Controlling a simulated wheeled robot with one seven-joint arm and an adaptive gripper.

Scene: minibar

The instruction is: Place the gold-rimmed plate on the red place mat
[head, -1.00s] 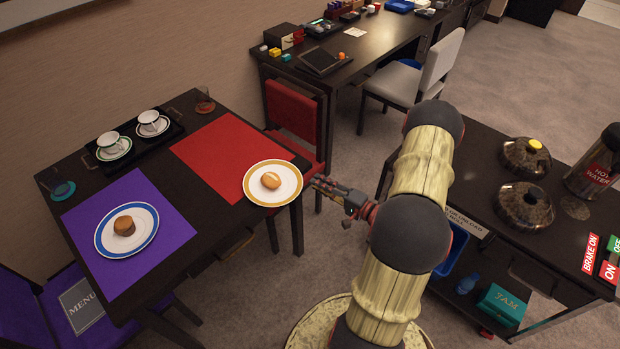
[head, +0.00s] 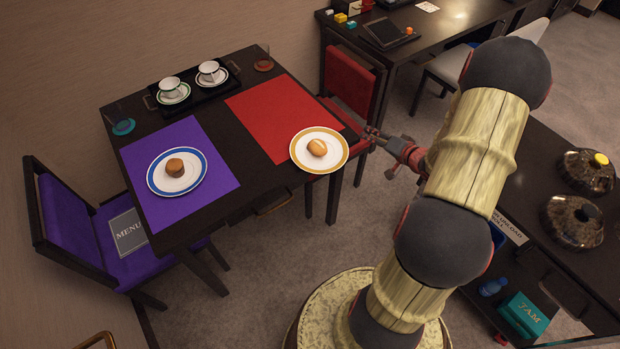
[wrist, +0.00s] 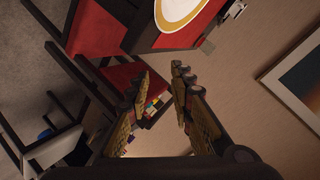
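The gold-rimmed plate (head: 300,163) carries a round bun and lies at the front right of the dark table. It overlaps the front corner of the red place mat (head: 268,118), and its near right part reaches the table's edge. In the wrist view, part of the plate (wrist: 188,20) shows at the top, outside the fingers. My gripper (head: 372,135) is just right of the plate, apart from it as far as I can tell. Its fingers (wrist: 160,77) stand apart in the wrist view with nothing between them.
A purple mat (head: 212,148) holds a blue-rimmed plate (head: 194,186) with a brown cake. A black tray (head: 204,98) with two cups stands at the back. A red chair (head: 352,84) is close behind my gripper. A dark trolley (head: 545,170) with lidded pots is at right.

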